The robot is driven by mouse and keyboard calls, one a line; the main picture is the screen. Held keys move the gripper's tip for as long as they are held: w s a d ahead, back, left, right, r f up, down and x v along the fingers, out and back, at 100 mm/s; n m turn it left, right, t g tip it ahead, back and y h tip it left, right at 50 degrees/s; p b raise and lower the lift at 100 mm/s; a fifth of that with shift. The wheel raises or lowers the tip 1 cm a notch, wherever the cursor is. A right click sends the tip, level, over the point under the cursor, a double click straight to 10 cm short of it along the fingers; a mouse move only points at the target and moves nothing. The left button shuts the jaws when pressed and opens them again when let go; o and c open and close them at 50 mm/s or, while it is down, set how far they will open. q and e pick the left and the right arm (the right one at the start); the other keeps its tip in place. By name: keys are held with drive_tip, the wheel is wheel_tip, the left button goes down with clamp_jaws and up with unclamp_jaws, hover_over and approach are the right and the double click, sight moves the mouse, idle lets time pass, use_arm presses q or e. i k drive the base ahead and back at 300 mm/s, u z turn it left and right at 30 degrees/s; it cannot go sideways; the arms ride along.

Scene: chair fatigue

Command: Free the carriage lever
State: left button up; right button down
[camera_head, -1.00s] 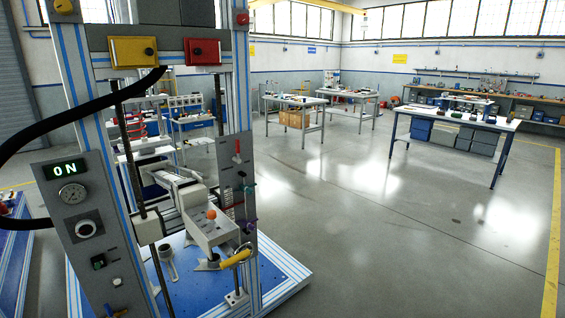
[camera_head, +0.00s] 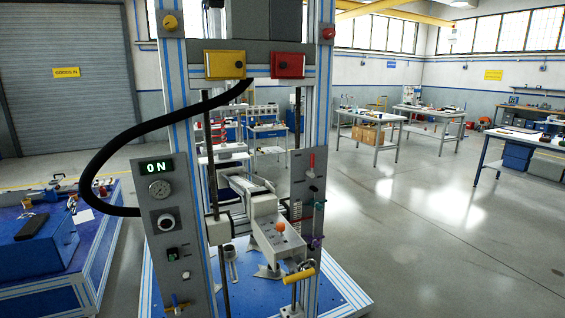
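The test machine (camera_head: 181,70) stands upright in the middle of the camera_head view, a grey frame with blue stripes. Its carriage (camera_head: 275,236) is a light grey block between the uprights, with an orange ball knob (camera_head: 281,227) on it. A yellow-handled lever (camera_head: 299,275) sits low at the front right of the carriage; I cannot tell whether it is locked. A red-handled lever (camera_head: 311,162) is on the right side panel. The left panel shows a lit "ON" display (camera_head: 155,167) above a gauge. Neither of my grippers shows.
A blue base plate (camera_head: 341,287) lies under the machine. A blue bench (camera_head: 45,270) with small items stands at the left. A black hose (camera_head: 110,152) loops out from the machine's left side. Open floor (camera_head: 425,235) lies to the right, with worktables (camera_head: 368,118) behind.

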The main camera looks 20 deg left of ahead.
sight(312, 164)
drive_tip(key=u, duration=1)
drive_tip(key=i, duration=1)
drive_tip(key=u, duration=0.55)
